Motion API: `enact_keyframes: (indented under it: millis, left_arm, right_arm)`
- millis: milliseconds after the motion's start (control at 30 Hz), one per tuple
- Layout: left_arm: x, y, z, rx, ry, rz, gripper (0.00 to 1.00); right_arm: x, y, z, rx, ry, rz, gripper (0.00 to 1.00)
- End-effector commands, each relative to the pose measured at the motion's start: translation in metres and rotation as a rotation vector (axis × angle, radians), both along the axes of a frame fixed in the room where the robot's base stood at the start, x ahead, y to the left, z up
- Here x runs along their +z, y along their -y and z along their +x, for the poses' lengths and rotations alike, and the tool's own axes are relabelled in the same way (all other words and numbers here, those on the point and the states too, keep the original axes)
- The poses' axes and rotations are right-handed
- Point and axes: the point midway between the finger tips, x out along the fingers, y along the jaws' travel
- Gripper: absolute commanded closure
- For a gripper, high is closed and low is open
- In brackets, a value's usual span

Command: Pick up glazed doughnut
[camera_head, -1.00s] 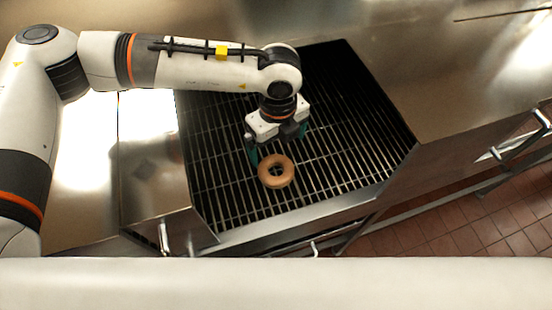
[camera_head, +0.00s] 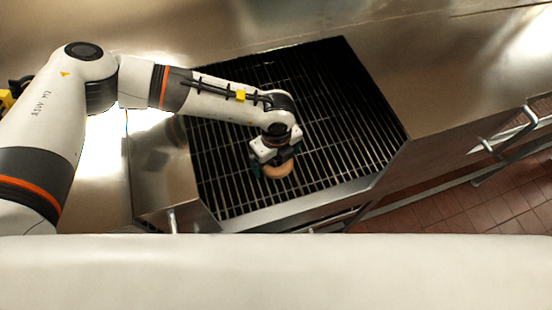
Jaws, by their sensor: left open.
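The glazed doughnut (camera_head: 279,171) is a round tan-brown ring on the dark slatted grate (camera_head: 340,130). Its upper part is hidden behind my left gripper, so its hole does not show. My left gripper (camera_head: 274,166) is low over the doughnut, with its jaws open at the doughnut's far side and edges. I cannot tell whether the fingers touch it. My right gripper is not in view.
Steel counter surfaces (camera_head: 440,75) surround the grate at the back and right, and a steel panel (camera_head: 160,175) lies to its left. Metal handles (camera_head: 500,150) stick out at the front right above a red tiled floor (camera_head: 470,205). The grate around the doughnut is clear.

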Motion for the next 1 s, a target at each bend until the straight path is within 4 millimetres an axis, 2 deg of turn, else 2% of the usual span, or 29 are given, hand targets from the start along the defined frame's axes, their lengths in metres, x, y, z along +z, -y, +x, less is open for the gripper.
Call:
enact_keyframes:
  millis: [33, 267, 567, 667, 1000]
  left_arm:
    - [0.0, 0.0, 0.0, 0.0, 0.0, 0.0, 0.03]
    - [0.0, 0.0, 0.0, 0.0, 0.0, 0.0, 0.41]
    - [0.005, 0.0, 0.001, 0.001, 0.0, -0.002, 0.41]
    - [0.018, 0.001, 0.001, 0.0, 0.001, -0.003, 0.41]
    - [0.082, 0.0, 0.001, 0.0, 0.002, -0.002, 0.41]
  right_arm:
    - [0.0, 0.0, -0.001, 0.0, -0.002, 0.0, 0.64]
    - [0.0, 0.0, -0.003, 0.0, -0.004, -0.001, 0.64]
    - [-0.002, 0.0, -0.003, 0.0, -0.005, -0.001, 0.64]
    - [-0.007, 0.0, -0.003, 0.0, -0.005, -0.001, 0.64]
    - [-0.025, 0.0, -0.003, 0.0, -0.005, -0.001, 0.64]
